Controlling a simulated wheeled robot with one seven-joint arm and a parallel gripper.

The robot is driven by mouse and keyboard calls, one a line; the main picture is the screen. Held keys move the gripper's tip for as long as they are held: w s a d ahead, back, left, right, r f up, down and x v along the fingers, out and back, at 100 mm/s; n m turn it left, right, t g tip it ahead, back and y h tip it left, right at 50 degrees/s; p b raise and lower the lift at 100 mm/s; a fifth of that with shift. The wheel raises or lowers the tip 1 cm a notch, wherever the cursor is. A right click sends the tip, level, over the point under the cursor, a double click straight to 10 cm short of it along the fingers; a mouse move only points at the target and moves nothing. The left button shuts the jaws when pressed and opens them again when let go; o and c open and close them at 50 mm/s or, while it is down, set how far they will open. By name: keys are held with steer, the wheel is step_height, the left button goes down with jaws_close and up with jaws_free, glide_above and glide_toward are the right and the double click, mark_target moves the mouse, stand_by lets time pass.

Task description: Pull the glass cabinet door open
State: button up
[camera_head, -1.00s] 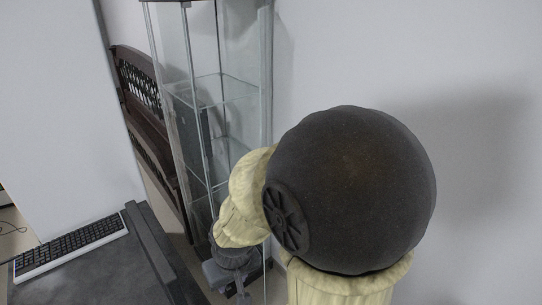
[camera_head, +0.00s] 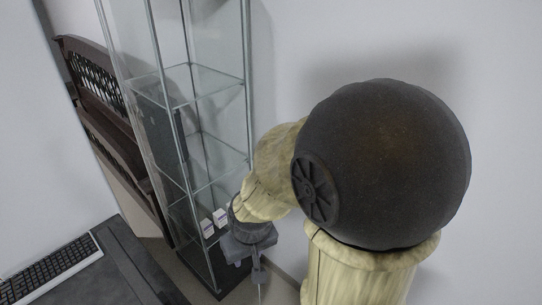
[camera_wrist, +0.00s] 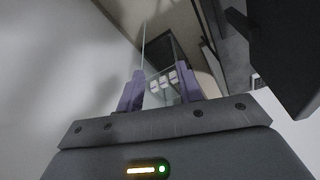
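The tall glass cabinet (camera_head: 248,95), with a thin metal frame and glass shelves, stands against the wall in the head view. Its lower part also shows beyond my fingers in the wrist view (camera_wrist: 180,58). My gripper (camera_head: 259,276) is low by the cabinet's right front side, partly covered by my wrist. In the wrist view its two purple fingers (camera_wrist: 160,88) stand apart with a gap between them. A thin pale upright line (camera_wrist: 143,45) runs down to the left finger; I cannot tell if it is the door's edge or whether it touches. No handle is clearly visible.
Several small white boxes (camera_head: 213,223) stand low inside the cabinet. A dark carved wooden bench (camera_head: 105,100) is behind it to the left. A dark desk (camera_head: 120,262) with a keyboard (camera_head: 50,275) is at front left. A plain wall is at right.

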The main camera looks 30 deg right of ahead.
steer(key=shift+o, duration=1.3)
steer(key=w+d+n+t+p, duration=0.1)
steer(key=w+d+n+t, duration=0.7)
steer(key=w+d+n, duration=0.65)
steer(key=s+d+r+n+t+y+p, duration=0.1)
steer(key=s+d+n+t+y, duration=0.3)
steer(key=d, duration=0.5)
steer(key=r+n+t+y, duration=0.1)
steer(key=n+t+y, duration=0.1)
steer(key=n, duration=0.1)
steer(key=shift+d+r+n, duration=0.3)
steer(key=shift+d+n, duration=0.05)
